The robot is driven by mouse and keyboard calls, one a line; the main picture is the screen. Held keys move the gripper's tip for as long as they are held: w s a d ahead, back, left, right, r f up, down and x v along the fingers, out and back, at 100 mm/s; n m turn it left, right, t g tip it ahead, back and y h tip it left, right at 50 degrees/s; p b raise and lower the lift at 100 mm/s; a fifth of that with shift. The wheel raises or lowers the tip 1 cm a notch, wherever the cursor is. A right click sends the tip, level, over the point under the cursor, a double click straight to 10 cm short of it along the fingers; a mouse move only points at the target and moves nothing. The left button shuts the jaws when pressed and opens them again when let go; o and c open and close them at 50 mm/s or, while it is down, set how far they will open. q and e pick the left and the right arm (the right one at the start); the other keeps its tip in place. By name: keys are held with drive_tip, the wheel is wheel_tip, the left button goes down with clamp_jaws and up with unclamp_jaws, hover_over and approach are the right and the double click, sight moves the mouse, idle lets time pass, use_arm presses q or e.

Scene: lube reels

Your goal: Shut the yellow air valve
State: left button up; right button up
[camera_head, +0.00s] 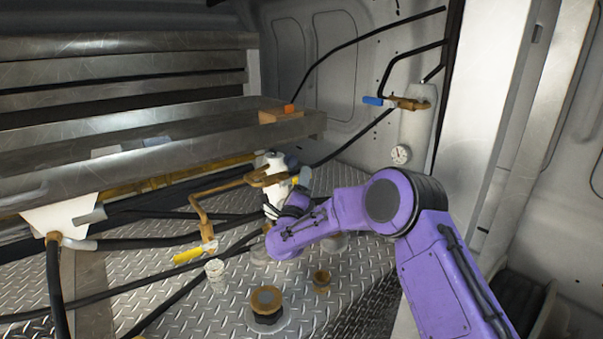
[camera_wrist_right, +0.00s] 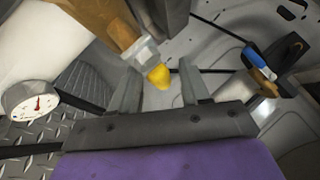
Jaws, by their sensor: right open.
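A yellow valve handle (camera_head: 295,180) shows beside the white canister near the end of the brass pipe, just past my right gripper (camera_head: 293,203) in the head view. In the right wrist view a yellow handle end (camera_wrist_right: 158,77) lies between the two fingers of my right gripper (camera_wrist_right: 159,70), which is open. I cannot tell whether the fingers touch it. A second yellow lever (camera_head: 188,255) sits on the lower end of the brass pipe, left of my right arm. My left gripper is not in view.
A blue-handled valve (camera_head: 374,101) is on the back wall; its handle also shows in the wrist view (camera_wrist_right: 258,58). A white canister (camera_head: 272,165) stands by the metal shelf (camera_head: 150,120). Black hoses (camera_head: 150,290) cross the diamond-plate floor.

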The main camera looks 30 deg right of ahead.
drive_tip(key=shift+w+d+r, duration=0.2)
drive_tip(key=shift+w+d, duration=0.05)
drive_tip(key=shift+w, duration=0.05)
clamp_jaws()
